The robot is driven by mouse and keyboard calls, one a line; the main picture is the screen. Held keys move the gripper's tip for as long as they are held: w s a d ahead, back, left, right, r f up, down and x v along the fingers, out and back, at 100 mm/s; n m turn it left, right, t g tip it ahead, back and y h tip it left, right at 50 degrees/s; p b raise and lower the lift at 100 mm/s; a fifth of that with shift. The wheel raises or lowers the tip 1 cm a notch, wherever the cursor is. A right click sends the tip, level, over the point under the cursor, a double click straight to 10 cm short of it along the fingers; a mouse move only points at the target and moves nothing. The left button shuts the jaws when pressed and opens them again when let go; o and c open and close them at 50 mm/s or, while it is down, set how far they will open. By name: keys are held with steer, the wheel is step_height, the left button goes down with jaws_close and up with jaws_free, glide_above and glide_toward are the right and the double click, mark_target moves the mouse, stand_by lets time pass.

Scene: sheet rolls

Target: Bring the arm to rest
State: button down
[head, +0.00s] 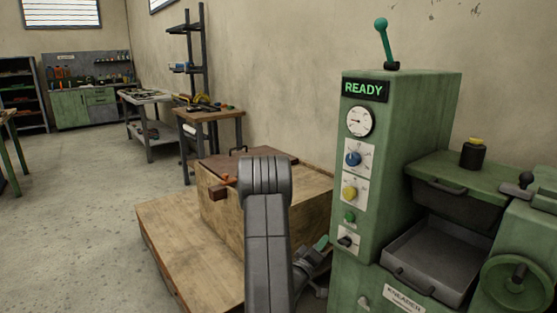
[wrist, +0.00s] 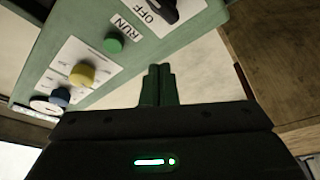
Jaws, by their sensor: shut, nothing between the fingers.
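My arm (head: 266,220) rises from the bottom edge in the head view and bends over at its grey elbow, in front of the wooden box. My gripper (head: 321,243) shows low behind the arm, just left of the green machine's panel, with its green fingertips pointing up; the arm hides part of it. In the wrist view my gripper (wrist: 157,72) has its two green fingers together, with nothing between them. The machine's panel appears tilted at the upper left there, apart from the fingertips as far as I can tell.
The green machine (head: 375,130) reads READY and has a lever (head: 382,40) on top. A metal tray (head: 435,258) sits at its front right. The wooden box (head: 225,220) stands on a wooden platform (head: 165,235). Open floor (head: 70,220) lies to the left, with benches behind.

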steer(key=shift+v, duration=1.9)
steer(key=shift+r, duration=0.1)
